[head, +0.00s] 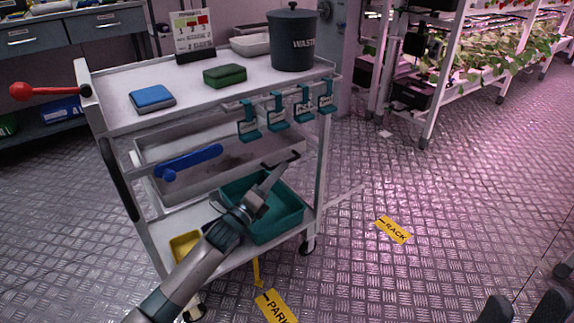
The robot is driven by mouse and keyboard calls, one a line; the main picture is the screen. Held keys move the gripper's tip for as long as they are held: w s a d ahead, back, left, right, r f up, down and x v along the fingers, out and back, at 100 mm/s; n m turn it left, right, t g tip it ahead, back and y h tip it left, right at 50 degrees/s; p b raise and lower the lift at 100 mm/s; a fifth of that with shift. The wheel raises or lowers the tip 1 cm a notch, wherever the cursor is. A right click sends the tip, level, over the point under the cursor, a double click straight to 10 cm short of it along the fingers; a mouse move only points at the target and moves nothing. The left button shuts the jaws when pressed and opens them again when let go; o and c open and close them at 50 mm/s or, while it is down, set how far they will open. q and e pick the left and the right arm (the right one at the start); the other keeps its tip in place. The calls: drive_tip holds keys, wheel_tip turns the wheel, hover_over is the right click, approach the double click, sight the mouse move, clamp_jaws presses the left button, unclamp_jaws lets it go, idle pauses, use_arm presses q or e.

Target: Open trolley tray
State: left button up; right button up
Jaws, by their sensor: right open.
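A white trolley (120,78) stands left of centre. A grey trolley tray (228,148) sits at its middle level, below the top shelf. A blue bar (188,162) shows across the left part of the tray's front. A short black handle-like piece (282,160) shows near the tray's right front. My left gripper (272,180) reaches up from the bottom left, close below that black piece; contact and the opening of its fingers cannot be made out. My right gripper (526,310) is open at the bottom right edge, apart from the trolley and partly cut off.
The top shelf holds a blue sponge (152,97), a green sponge (225,75), a waste bin (293,42) and a sign (193,32). Teal clips (277,112) hang at the right. A teal bin (283,224) stands below.

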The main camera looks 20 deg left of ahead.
use_arm(q)
drive_tip(key=shift+b+x, duration=0.4)
drive_tip(key=shift+x, duration=1.95)
clamp_jaws()
